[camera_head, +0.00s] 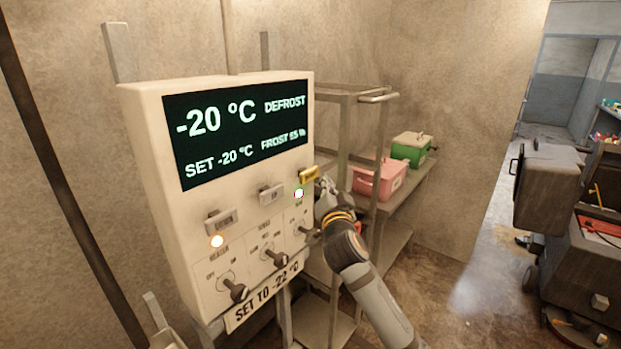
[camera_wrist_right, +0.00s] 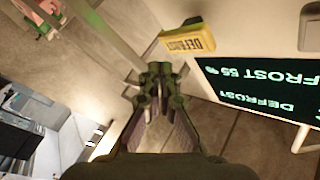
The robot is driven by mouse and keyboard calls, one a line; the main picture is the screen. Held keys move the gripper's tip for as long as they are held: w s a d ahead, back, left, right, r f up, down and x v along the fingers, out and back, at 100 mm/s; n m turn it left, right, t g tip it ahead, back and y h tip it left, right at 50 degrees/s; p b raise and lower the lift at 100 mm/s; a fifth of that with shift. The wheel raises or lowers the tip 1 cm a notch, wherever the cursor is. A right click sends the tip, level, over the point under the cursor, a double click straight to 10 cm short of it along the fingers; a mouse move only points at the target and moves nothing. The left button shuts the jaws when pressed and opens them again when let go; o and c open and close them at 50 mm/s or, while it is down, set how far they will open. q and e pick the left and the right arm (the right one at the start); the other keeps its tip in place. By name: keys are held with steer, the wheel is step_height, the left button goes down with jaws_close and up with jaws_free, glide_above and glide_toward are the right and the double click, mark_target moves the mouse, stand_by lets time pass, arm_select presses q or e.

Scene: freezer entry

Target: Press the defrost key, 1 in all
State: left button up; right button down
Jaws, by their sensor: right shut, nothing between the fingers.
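The control box (camera_head: 150,160) is a pale panel with a dark display (camera_head: 240,130) reading -20 °C, DEFROST, SET -20 °C and a frost figure. The yellow defrost key (camera_head: 309,174) sits at the right end of the row under the display. In the right wrist view the yellow key (camera_wrist_right: 188,40), marked DEFROST, is just above and right of the fingertips. My right gripper (camera_head: 325,188) is beside the panel's right edge, close to the key; its fingers (camera_wrist_right: 158,85) are together and empty. Whether they touch the key is unclear. My left gripper is out of view.
A metal shelf rack (camera_head: 376,98) behind holds a pink box (camera_head: 379,181) and a green box (camera_head: 411,150). Dark carts stand right.

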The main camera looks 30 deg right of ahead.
steer(key=shift+s+d+b, duration=0.25)
steer(key=shift+s+d, duration=0.1)
steer(key=shift+s, duration=0.45)
steer(key=shift+s+d+b, duration=0.2)
steer(key=shift+s+d, duration=0.1)
steer(key=shift+s, duration=0.5)
